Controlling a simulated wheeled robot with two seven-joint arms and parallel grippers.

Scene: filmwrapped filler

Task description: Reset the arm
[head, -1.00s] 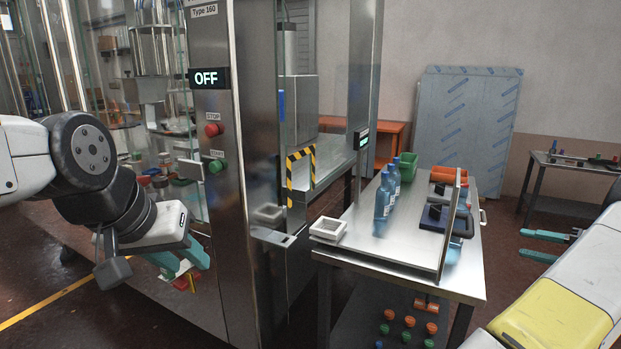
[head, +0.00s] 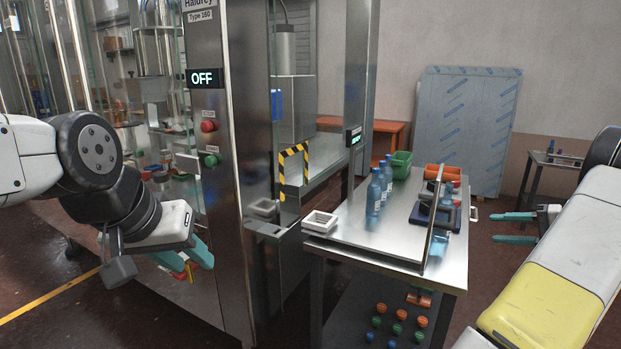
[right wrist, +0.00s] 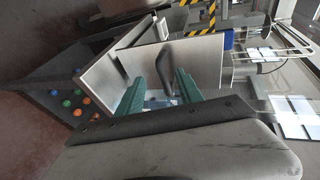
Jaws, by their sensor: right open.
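My right gripper (head: 494,228) is at the right of the head view, open and empty. Its fingers point left towards the steel table (head: 335,240) and are apart from it in that view. In the right wrist view, the open teal fingers (right wrist: 160,80) show with a dark curved handle (right wrist: 165,72) behind them and an upright panel beyond.
The machine (head: 245,130) shows OFF. Coloured knobs (head: 397,329) sit below. Floor shows between table and right gripper.

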